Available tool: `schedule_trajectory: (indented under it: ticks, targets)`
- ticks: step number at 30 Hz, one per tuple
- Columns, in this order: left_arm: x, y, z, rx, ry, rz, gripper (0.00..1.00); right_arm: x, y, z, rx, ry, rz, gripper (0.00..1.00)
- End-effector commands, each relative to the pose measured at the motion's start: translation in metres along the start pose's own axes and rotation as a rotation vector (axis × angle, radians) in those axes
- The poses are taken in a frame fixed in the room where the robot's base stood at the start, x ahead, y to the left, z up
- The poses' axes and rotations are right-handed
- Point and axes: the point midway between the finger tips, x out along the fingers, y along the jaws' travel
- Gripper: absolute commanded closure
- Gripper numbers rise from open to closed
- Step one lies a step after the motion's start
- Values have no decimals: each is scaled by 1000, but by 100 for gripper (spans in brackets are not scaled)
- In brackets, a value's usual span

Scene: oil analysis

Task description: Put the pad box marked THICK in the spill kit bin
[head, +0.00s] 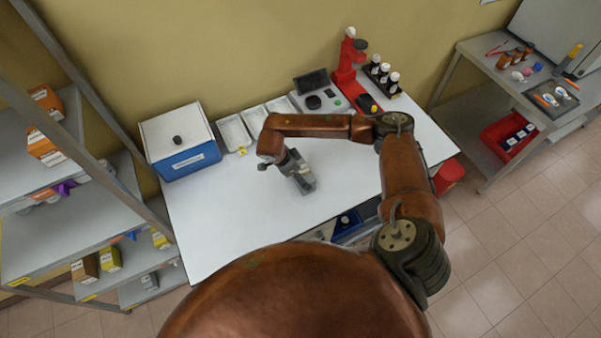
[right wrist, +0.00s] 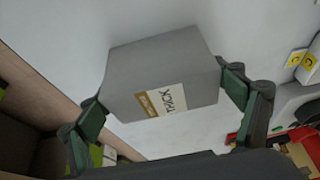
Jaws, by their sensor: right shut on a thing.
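The pad box (right wrist: 165,70) is a grey carton with a white and tan label that reads THICK, upside down in the right wrist view. My right gripper (right wrist: 163,103) has a finger on either side of it and is shut on it. In the head view my right gripper (head: 302,181) is over the middle of the white table, and the box is small and hard to separate from the fingers there. I cannot tell for sure which container is the spill kit bin; a red bin (head: 448,176) stands at the table's right end. My left gripper is out of view.
A blue box with a white lid (head: 183,155) stands at the table's back left, beside white trays (head: 234,133). A red instrument (head: 347,77) and a bottle rack (head: 382,77) stand at the back. Shelves (head: 30,240) flank the left. The table's front left is clear.

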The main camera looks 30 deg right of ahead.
Motion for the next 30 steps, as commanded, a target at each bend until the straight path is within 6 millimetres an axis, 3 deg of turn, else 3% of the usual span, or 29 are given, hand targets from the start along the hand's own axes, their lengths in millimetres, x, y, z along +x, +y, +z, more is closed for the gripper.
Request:
schedule_trajectory:
  ticks: [7,8,13,24,30]
  targets:
    - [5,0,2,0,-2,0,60,3,0,2,0,0,-1,42]
    - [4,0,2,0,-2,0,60,3,0,1,0,0,0,12]
    - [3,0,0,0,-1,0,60,2,0,1,0,0,0,0]
    - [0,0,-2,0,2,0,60,-1,0,0,0,0,0,0]
    - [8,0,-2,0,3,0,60,-29,-2,1,-2,-2,-6,0]
